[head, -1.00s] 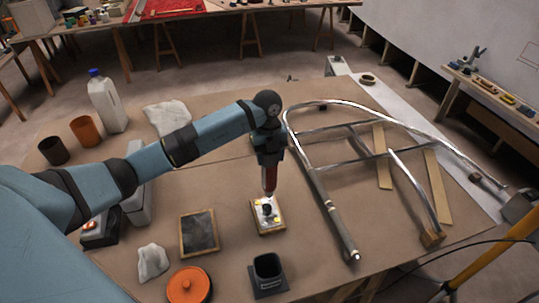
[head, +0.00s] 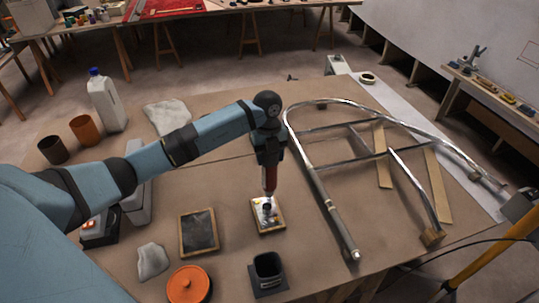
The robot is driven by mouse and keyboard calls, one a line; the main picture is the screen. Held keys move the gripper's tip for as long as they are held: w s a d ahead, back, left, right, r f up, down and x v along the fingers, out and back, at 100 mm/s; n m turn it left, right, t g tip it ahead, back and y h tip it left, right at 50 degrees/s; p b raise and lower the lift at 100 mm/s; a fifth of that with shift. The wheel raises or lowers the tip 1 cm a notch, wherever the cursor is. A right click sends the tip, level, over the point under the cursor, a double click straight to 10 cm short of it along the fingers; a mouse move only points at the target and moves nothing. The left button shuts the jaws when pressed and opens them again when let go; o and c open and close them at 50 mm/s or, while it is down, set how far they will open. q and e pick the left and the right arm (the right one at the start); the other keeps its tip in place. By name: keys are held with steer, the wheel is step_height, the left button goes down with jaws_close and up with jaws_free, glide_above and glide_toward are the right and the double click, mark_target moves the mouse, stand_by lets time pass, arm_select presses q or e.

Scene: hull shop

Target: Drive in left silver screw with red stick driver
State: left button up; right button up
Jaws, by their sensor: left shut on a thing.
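My left gripper (head: 269,160) points straight down and is shut on the red stick driver (head: 269,181). The driver stands upright over a small wooden-edged board (head: 266,226) with a pale top. Its dark lower end meets the board's upper middle. Small yellow and dark spots show on the board around the driver's tip. The silver screws are too small to make out, and the tip hides part of the board. My right gripper is not in view.
A dark framed plate (head: 199,233) lies left of the board, and a dark square cup (head: 268,272) stands in front of it. An orange lidded pot (head: 189,285) is front left. A bent metal tube frame (head: 320,190) lies close on the right.

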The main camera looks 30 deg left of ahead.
arm_select(q)
steer(key=shift+f, duration=0.35)
stand_by(0.7)
steer(key=shift+f, duration=0.35)
stand_by(2.3)
steer(key=shift+r, duration=0.1)
